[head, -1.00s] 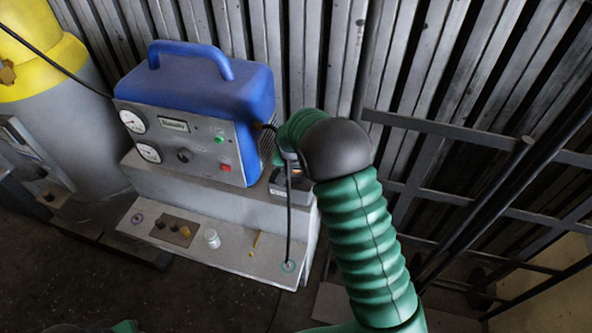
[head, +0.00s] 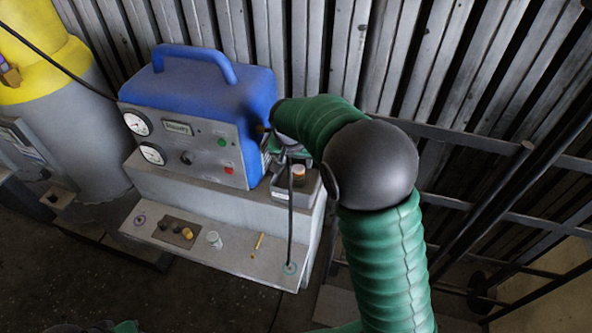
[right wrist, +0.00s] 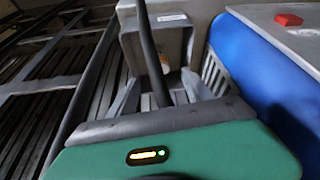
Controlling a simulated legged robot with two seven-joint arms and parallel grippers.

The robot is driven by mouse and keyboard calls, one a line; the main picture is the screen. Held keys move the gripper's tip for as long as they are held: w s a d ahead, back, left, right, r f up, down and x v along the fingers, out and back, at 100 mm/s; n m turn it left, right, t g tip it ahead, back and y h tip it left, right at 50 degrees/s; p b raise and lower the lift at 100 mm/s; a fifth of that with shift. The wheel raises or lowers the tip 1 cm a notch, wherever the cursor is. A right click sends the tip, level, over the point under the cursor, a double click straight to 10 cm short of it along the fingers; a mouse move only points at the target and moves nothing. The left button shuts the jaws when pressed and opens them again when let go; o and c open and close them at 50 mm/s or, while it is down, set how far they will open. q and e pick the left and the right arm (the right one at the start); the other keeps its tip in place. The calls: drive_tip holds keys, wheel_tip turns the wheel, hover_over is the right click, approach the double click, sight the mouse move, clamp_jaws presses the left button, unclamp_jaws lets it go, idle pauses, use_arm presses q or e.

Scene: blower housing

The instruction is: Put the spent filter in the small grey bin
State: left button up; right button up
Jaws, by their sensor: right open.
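The small grey bin (head: 308,189) stands on the right end of the grey block beside the blue blower. It also shows in the right wrist view (right wrist: 176,42). A small piece with an orange top and pale side, likely the spent filter (head: 298,173), shows at the bin's opening. It is partly hidden in the right wrist view (right wrist: 165,66), and its depth in the bin is unclear. My right gripper (head: 290,157) is open just above and behind it, partly hidden by its own arm. Its fingers are spread in the right wrist view (right wrist: 162,80). My left gripper is not visible.
The blue blower (head: 200,95) stands close left of the gripper. A black hose (head: 290,215) hangs past the bin to the lower shelf (head: 225,258). That shelf bears a white cup (head: 214,240), a yellow stick (head: 259,241) and a small block with plugs (head: 174,232).

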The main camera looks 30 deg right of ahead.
drive_tip(key=s+a+f+n+y, duration=0.1)
drive_tip(key=s+a+f+n, duration=0.2)
drive_tip(key=s+a, duration=0.3)
drive_tip(key=s+a+f+n+y, duration=0.2)
drive_tip(key=s+a+n, duration=0.3)
drive_tip(key=s, duration=0.9)
drive_tip(key=shift+s+a+f+g, duration=0.15)
drive_tip(key=shift+a+f+g, duration=0.15)
drive_tip(key=shift+a+f, duration=0.6)
drive_tip(key=shift+a+r, duration=0.25)
drive_tip(key=shift+r, duration=0.05)
drive_tip(key=shift+o, duration=0.3)
